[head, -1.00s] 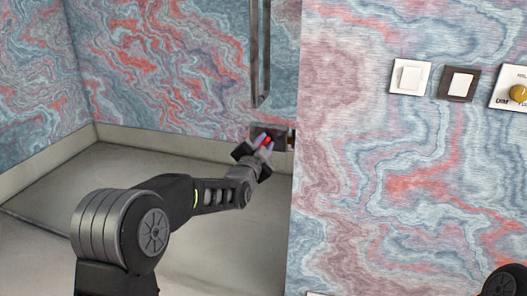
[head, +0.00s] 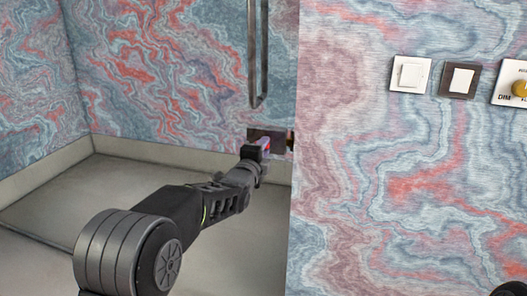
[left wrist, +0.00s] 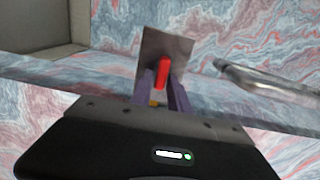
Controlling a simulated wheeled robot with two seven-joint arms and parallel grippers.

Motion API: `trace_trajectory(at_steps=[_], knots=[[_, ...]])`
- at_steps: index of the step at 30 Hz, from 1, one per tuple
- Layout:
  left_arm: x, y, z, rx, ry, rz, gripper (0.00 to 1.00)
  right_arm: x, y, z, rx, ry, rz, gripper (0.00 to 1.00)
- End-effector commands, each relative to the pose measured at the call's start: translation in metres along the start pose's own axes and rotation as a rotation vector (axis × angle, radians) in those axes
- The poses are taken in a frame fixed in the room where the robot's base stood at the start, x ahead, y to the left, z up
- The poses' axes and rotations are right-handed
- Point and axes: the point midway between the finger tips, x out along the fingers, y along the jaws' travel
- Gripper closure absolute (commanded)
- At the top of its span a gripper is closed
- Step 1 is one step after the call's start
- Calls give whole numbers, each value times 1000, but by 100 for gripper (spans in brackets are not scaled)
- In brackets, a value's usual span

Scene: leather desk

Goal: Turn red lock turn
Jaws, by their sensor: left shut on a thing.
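The red lock turn (left wrist: 162,72) stands out from a grey metal plate (left wrist: 180,50) in the left wrist view. In the head view the plate (head: 257,133) sits near the edge of the patterned panel, below a long metal handle. My left gripper (head: 264,146) is at the lock, and its body hides most of the turn there. In the left wrist view its purple fingers (left wrist: 163,84) are shut on the lower part of the red turn, which points up in that picture.
The long metal handle (head: 264,60) hangs above the lock; it also shows at the right of the left wrist view (left wrist: 265,82). A white switch (head: 410,74), a dark-framed switch (head: 459,80) and a yellow dimmer knob (head: 520,89) are on the right wall.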

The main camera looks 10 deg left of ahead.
Motion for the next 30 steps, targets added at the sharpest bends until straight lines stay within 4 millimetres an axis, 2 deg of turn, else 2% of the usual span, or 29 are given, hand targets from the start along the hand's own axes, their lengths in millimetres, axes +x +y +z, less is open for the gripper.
trace_trajectory(at_steps=[15, 16, 18, 23, 30], knots=[[0, 1, -1, 29, 2, 2, 100, 2, 1, 0, 0, 0, 0, 59], [0, 1, -1, 29, 2, 2, 77, 2, 1, 0, 0, 0, 0, 59], [0, 1, -1, 28, 1, 2, 71, 2, 1, 0, 0, 0, 0, 59], [0, 1, -1, 28, 1, 1, 58, 2, 1, 0, 0, 0, 0, 59], [0, 0, 0, 27, 0, 1, 57, 2, 1, 0, 0, 0, 0, 59]])
